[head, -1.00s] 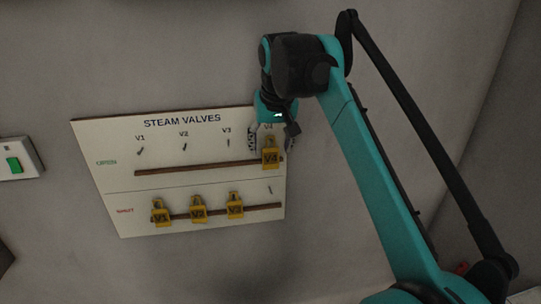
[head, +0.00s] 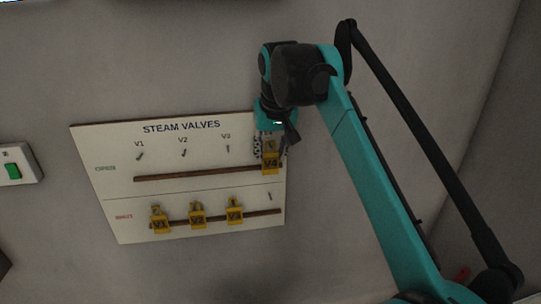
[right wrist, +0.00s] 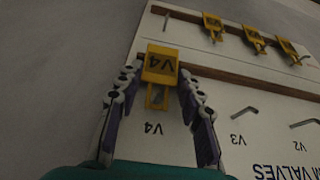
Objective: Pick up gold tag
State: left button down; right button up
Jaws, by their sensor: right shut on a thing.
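The gold tag marked V4 (head: 270,163) is at the right end of the upper "OPEN" row on the steam valves board (head: 110,185). My right gripper (head: 271,149) comes down from above, its fingers on either side of the tag's upper part. In the right wrist view the V4 tag (right wrist: 160,66) lies between the purple-padded fingertips (right wrist: 160,80), with its yellow loop toward the palm. The gripper is shut on it. Whether the tag still touches its peg is hidden. My left gripper is not in view.
Gold tags V1 (head: 159,222), V2 (head: 197,218) and V3 (head: 235,213) hang in the lower row. A bare peg (head: 269,196) stands at that row's right end. A brown rail (head: 190,174) crosses below the upper pegs. A green switch (head: 13,171) is on the wall at left.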

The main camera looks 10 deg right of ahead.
jog(key=s+r+b, duration=0.1)
jog(key=s+r, duration=0.2)
jog(key=s, duration=0.4)
jog(key=s+r+b, duration=0.1)
jog(key=s+r, duration=0.3)
jog(key=s, duration=0.2)
jog(key=shift+s+r, duration=0.3)
jog(key=shift+s, duration=0.05)
jog(key=w+f+g+p, duration=0.1)
jog(key=w+f+p, duration=0.1)
jog(key=f, duration=0.9)
jog(key=w+f+g+p, duration=0.1)
jog(key=w+f+p, duration=0.15)
jog(key=f, duration=0.85)
jog(key=shift+w+f, duration=0.25)
jog(key=shift+w, duration=1.2)
jog(key=shift+w+f, duration=0.3)
jog(key=shift+w, duration=1.2)
jog(key=shift+w+f, duration=0.25)
jog(key=shift+w, duration=1.2)
